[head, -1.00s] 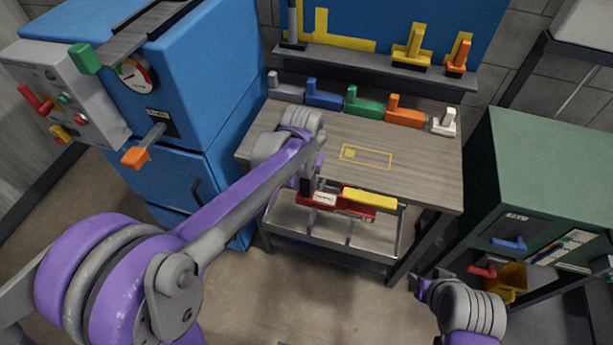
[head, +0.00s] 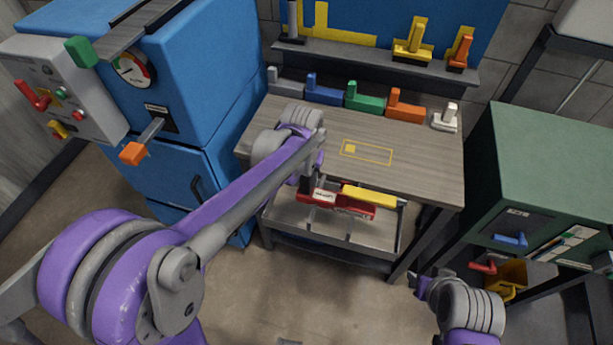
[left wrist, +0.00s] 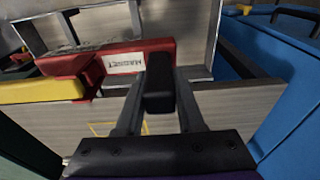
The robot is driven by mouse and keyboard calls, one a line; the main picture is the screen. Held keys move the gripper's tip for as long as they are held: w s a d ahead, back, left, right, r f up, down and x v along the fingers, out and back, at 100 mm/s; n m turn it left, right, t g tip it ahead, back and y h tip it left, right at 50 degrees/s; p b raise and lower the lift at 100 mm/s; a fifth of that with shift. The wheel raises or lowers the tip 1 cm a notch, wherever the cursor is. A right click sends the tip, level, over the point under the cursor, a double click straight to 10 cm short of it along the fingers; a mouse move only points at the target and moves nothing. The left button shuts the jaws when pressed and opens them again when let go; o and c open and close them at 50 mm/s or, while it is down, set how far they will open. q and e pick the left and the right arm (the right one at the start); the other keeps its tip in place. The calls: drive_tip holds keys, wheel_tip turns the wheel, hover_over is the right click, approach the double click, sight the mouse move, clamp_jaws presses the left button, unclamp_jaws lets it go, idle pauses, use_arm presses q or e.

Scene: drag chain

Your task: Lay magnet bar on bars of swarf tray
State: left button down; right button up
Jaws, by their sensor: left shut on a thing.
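The magnet bar is red with a yellow handle and a white label; in the head view its red body (head: 345,205) shows at the front edge of the workbench, above the swarf tray (head: 330,243). In the left wrist view the bar (left wrist: 140,57) lies across the upper left, its label reading upside down. My left gripper (head: 304,186) is shut on the bar near its labelled end; its fingers (left wrist: 158,88) show in the wrist view. The tray has thin cross bars and sits under the bench top. Whether the bar touches the tray bars is unclear. My right gripper (head: 420,285) is at lower right, its jaws unclear.
The workbench top (head: 420,165) carries a yellow outline and several coloured blocks at its back. A blue machine (head: 205,100) stands close on the left. A green cabinet (head: 550,160) with a yellow bin (head: 510,278) stands on the right. Floor in front is clear.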

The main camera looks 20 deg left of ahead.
use_arm(q)
drive_tip(key=shift+c, duration=2.2)
unclamp_jaws()
drive_tip(key=r, duration=0.7)
drive_tip(key=s+r, duration=0.1)
drive_tip(key=r, duration=0.2)
drive_tip(key=shift+s+r+p, duration=0.1)
drive_tip(key=shift+r+p, duration=0.2)
drive_tip(key=s+a+f+t, duration=0.2)
drive_tip(key=s+f, duration=0.2)
drive_tip(key=s, duration=0.5)
drive_tip(key=s+a+f+t, duration=0.2)
drive_tip(key=s+f, duration=0.2)
drive_tip(key=s, duration=0.5)
drive_tip(key=shift+a+f, duration=0.2)
drive_tip(key=shift+a, duration=0.15)
